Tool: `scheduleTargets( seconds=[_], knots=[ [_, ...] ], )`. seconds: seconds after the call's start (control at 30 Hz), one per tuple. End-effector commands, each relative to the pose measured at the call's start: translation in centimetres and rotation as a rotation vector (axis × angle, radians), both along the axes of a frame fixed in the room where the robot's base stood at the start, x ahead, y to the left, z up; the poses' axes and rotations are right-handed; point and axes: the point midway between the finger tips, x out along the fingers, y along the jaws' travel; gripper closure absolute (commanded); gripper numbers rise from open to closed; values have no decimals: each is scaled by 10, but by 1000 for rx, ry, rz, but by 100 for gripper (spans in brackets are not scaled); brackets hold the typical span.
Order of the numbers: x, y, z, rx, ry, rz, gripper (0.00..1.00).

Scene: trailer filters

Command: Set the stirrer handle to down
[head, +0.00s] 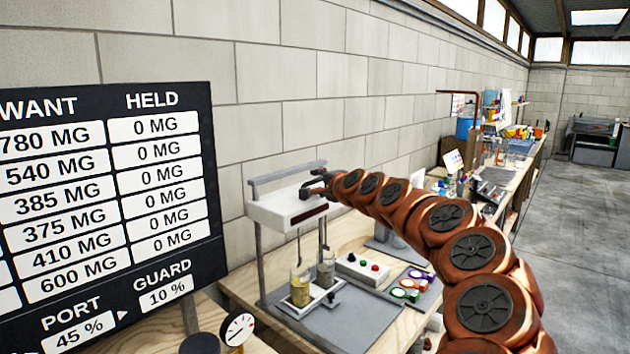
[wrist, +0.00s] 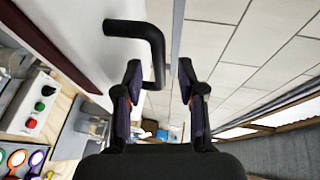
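The stirrer is a white box-like head (head: 285,212) on a grey stand, with thin rods hanging toward two beakers (head: 301,288). Its handle, a black L-shaped bar (wrist: 150,35), sticks out of the white housing (wrist: 60,25) in the wrist view. The bar's bent end reaches between my gripper's fingers (wrist: 160,70), nearer the left finger. The fingers are apart; I cannot tell whether the left one touches the bar. In the head view my gripper (head: 318,186) is at the right end of the stirrer head, where the handle is small and partly hidden.
A control box with red and green buttons (head: 361,268) and coloured rings (head: 408,288) sit on the bench below. A black board (head: 105,190) of figures stands at the left. A gauge (head: 238,328) is at the front. The block wall is close behind.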

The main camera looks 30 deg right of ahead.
Motion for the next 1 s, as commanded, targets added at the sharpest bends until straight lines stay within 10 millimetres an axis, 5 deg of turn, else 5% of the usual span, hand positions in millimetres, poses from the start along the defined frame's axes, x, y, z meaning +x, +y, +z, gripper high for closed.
scheduleTargets(
  seconds=[0.33, 0.77, 1.0],
  knots=[
    [23, -1, -4, 0, 0, 1, 61],
    [26, -1, -6, 0, 1, 1, 61],
    [26, -2, -5, 0, 1, 1, 85]
  ],
)
